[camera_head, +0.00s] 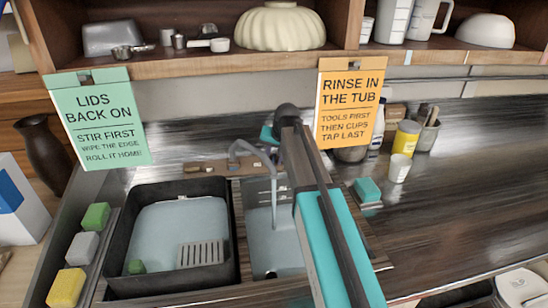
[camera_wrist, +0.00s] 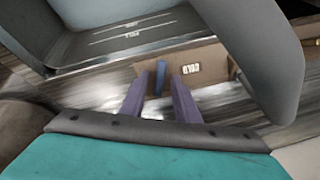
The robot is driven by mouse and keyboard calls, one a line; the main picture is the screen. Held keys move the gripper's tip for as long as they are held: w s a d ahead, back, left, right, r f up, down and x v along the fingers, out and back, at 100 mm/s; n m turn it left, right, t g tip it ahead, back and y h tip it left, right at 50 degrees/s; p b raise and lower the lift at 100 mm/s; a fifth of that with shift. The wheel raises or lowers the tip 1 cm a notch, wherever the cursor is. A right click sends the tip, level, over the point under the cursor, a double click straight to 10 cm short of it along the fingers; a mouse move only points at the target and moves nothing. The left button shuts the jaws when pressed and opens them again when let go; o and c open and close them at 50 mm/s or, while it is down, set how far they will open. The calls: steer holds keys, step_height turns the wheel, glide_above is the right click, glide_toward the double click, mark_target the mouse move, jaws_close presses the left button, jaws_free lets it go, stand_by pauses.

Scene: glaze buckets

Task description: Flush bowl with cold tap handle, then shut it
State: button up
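The tap (camera_head: 247,147) has a grey spout arching over the narrow sink bowl (camera_head: 262,250), right of the dark tub. The handle and my fingertips are hidden behind my arm in the head view. In the wrist view a small blue handle (camera_wrist: 161,75) stands by a brown panel with a label reading COLD (camera_wrist: 191,69), upside down. My gripper (camera_wrist: 160,80) is open, its two purple fingers on either side of the blue handle, with a gap visible on each side.
The dark tub (camera_head: 117,280) holds grey-blue liquid. Sponges (camera_head: 83,248) line its left side. A teal block (camera_head: 367,190), a white cup (camera_head: 398,169) and a yellow jar (camera_head: 406,138) stand right. Two hanging signs (camera_head: 97,118) (camera_head: 350,100) flank my arm below the shelf. The right counter is largely clear.

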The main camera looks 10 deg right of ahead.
steer(key=shift+f, duration=0.2)
jaws_close()
steer(key=shift+w, duration=0.1)
steer(key=shift+n, duration=0.7)
jaws_free()
